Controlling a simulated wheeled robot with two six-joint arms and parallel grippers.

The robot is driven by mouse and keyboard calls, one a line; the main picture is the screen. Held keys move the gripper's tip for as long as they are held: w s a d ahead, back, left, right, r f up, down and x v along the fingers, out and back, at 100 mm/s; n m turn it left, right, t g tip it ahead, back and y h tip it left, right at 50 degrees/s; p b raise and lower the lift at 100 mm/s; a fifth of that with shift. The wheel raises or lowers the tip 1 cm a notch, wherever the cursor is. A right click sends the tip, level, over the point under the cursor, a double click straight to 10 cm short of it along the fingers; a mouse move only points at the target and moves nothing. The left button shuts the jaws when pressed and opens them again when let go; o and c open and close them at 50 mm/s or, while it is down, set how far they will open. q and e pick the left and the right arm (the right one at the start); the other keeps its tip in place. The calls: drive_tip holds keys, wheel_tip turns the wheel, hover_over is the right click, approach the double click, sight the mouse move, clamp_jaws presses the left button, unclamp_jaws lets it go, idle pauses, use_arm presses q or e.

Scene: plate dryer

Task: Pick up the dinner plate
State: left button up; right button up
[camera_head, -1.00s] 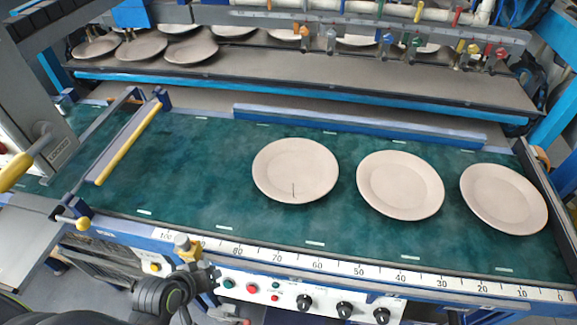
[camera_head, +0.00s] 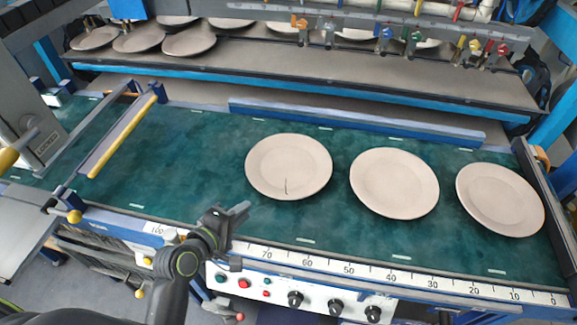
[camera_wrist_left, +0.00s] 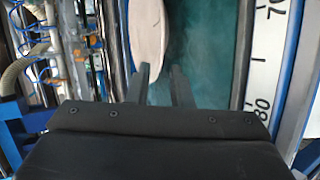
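Three pale pinkish dinner plates lie flat on the green conveyor belt (camera_head: 190,160) in the head view. The left plate (camera_head: 288,165) has a thin dark line near its front edge. The middle plate (camera_head: 394,183) and the right plate (camera_head: 500,200) look plain. My left gripper (camera_head: 241,210) is over the belt's front edge, to the front left of the left plate and apart from it. In the left wrist view, its two fingers (camera_wrist_left: 161,72) are open with nothing between them. A plate (camera_wrist_left: 149,35) shows partly beyond the fingertips. My right gripper is not in view.
A numbered ruler strip (camera_head: 340,271) and a panel of knobs and buttons run along the front. A yellow-edged bar (camera_head: 124,138) crosses the belt at left. A blue rail (camera_head: 350,124) borders the back. A rear shelf (camera_head: 300,68) holds several more plates.

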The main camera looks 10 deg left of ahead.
sight(269, 192)
use_arm(q)
drive_tip(key=p+x, duration=0.1)
drive_tip(key=x, duration=1.1)
drive_tip(key=shift+w+d+f, duration=0.15)
drive_tip(key=shift+w+f, duration=0.1)
drive_tip(key=shift+f, duration=0.05)
drive_tip(key=shift+c, duration=0.3)
clamp_jaws()
drive_tip(key=shift+s+f, duration=0.1)
idle(0.6)
